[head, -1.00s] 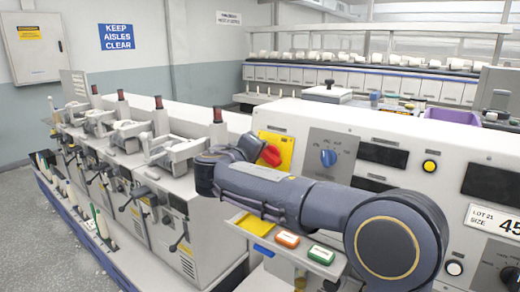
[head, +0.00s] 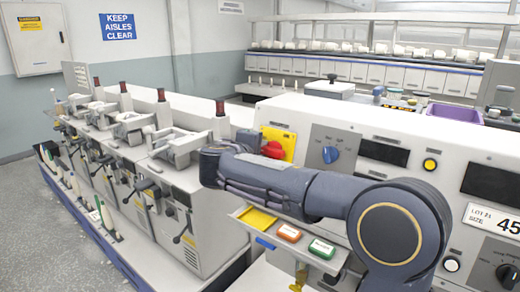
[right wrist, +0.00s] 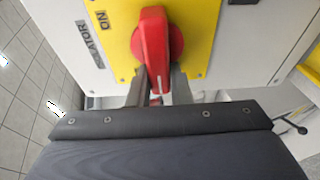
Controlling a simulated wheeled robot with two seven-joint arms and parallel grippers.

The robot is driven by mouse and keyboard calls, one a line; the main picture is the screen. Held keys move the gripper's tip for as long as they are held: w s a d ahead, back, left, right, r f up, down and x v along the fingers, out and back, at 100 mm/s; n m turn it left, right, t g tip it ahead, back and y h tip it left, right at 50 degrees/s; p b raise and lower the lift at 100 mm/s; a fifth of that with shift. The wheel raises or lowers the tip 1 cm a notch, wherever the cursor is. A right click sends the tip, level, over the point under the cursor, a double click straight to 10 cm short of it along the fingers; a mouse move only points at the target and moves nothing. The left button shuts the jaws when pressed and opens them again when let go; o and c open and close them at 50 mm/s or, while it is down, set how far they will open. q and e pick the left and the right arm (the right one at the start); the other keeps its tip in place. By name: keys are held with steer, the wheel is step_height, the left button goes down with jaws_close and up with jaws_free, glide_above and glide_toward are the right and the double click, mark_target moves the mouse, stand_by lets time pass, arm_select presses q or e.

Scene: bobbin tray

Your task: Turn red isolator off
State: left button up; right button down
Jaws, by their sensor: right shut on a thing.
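The red isolator handle (head: 273,149) sits on a yellow plate (head: 289,139) on the front panel of the pale machine. In the right wrist view the red handle (right wrist: 154,45) stands out from the yellow plate, and printed words "ISOLATOR" and "ON" show beside it. My right gripper (right wrist: 160,79) is shut on the handle's narrow end, one dark finger on each side. In the head view my right gripper (head: 250,142) is at the left of the handle, largely hidden by my own wrist and forearm. My left gripper is not in view.
A blue knob (head: 330,154) and a yellow button (head: 430,164) are on the panel to the right. Winding heads with spindles (head: 219,120) stand close on the left.

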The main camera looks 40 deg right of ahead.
steer(key=c, duration=1.3)
jaws_free()
steer(key=shift+a, duration=0.1)
steer(key=b+v, duration=0.1)
steer(key=v, duration=0.6)
steer(key=shift+s+a+b, duration=0.2)
steer(key=shift+a+b, duration=0.1)
